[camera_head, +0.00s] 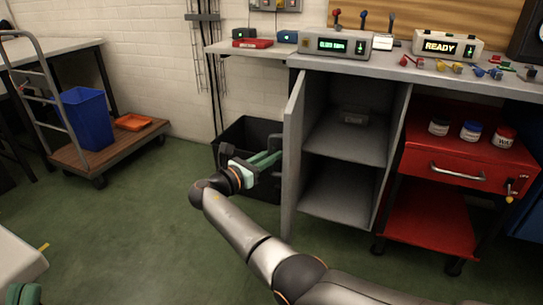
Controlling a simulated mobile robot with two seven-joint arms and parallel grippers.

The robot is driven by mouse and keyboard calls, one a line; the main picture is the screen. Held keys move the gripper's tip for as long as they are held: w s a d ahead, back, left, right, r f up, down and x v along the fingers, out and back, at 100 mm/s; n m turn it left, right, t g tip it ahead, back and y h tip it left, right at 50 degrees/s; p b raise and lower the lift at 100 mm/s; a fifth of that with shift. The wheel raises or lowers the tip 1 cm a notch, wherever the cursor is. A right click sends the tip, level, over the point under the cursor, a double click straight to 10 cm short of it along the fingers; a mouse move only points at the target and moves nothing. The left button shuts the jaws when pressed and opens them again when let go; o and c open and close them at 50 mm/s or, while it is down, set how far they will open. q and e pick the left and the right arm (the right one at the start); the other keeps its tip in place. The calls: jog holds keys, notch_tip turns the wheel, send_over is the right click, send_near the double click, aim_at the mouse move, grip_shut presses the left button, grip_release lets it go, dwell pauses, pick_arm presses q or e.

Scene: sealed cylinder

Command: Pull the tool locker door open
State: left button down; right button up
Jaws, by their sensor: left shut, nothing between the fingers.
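The tool locker door (293,165) is a grey panel standing open at the locker's left side, seen nearly edge-on. My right gripper (268,160) has green fingers and is at the left, outer face of the door. Whether it touches the door or holds a handle cannot be made out, nor its jaw opening. My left gripper (27,292) is shut and empty at the bottom left corner, partly cut off by the frame and far from the door.
A black bin (232,135) stands behind my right gripper, left of the door. A red tool cart (470,160) with jars stands right of the locker. A trolley (118,145) with a blue bin (87,117) is at the left. The green floor between is clear.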

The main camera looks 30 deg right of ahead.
jog(key=shift+o, duration=0.7)
jog(key=shift+a+r, duration=0.1)
jog(key=shift+a, duration=0.2)
jog(key=o, duration=0.3)
jog(key=shift+d, duration=0.15)
jog(key=p+v, duration=0.2)
jog(key=v, duration=1)
jog(key=shift+a, duration=0.25)
jog(key=shift+s, duration=0.1)
